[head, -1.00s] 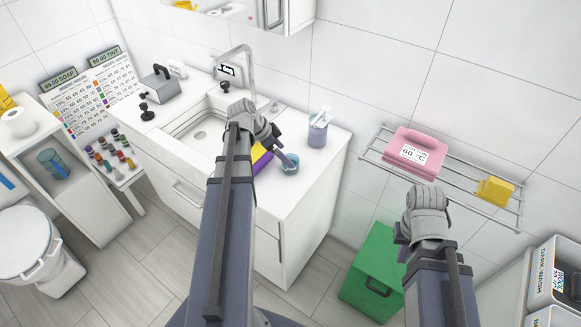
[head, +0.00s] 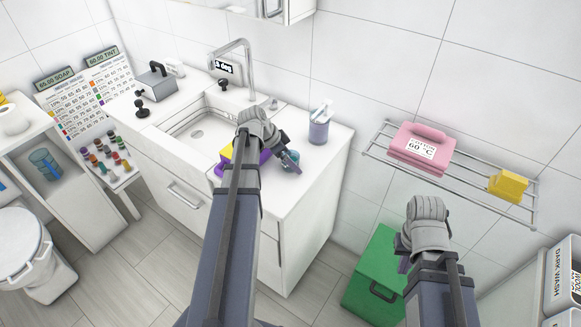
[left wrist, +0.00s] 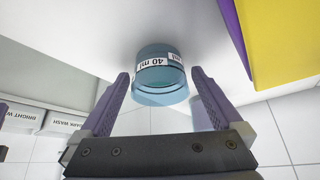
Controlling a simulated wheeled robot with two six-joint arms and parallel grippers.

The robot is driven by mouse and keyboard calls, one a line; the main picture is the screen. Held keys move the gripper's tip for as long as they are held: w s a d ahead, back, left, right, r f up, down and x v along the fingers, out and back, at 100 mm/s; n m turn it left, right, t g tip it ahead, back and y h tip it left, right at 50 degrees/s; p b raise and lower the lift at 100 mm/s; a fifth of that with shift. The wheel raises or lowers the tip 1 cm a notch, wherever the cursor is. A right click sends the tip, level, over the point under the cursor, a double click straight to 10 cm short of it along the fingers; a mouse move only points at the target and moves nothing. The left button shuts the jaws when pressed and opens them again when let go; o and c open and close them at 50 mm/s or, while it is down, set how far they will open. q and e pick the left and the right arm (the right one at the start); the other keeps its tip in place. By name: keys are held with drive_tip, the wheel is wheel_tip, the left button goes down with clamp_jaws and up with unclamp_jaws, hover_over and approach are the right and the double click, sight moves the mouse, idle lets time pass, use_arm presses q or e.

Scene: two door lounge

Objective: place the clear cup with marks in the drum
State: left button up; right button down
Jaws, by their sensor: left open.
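A clear bluish cup (left wrist: 160,75) with a "40 ml" label is in the left wrist view, between and just beyond the fingertips of my left gripper (left wrist: 163,92). The fingers are apart on either side of it, and I see no firm hold. In the head view the cup (head: 293,155) stands on the white counter, largely hidden by my left gripper (head: 288,163). My right gripper (head: 403,264) hangs in front of the green box, empty as far as I see; its fingers are mostly hidden. I cannot make out a drum.
A purple and yellow item (head: 232,158) lies beside the left gripper on the counter (head: 310,190). A pump bottle (head: 319,126) stands behind. The sink (head: 205,130) is left. A wall rack (head: 460,180) holds a pink item (head: 420,147) and a yellow block (head: 508,186). Another bluish cup (head: 45,164) sits on the left shelf.

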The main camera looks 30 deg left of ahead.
use_arm(q)
drive_tip(key=shift+r, duration=0.1)
drive_tip(key=shift+c, duration=0.4)
drive_tip(key=c, duration=1.3)
drive_tip(key=shift+r, duration=0.15)
wheel_tip(320, 180, up, 10)
drive_tip(key=p, duration=1)
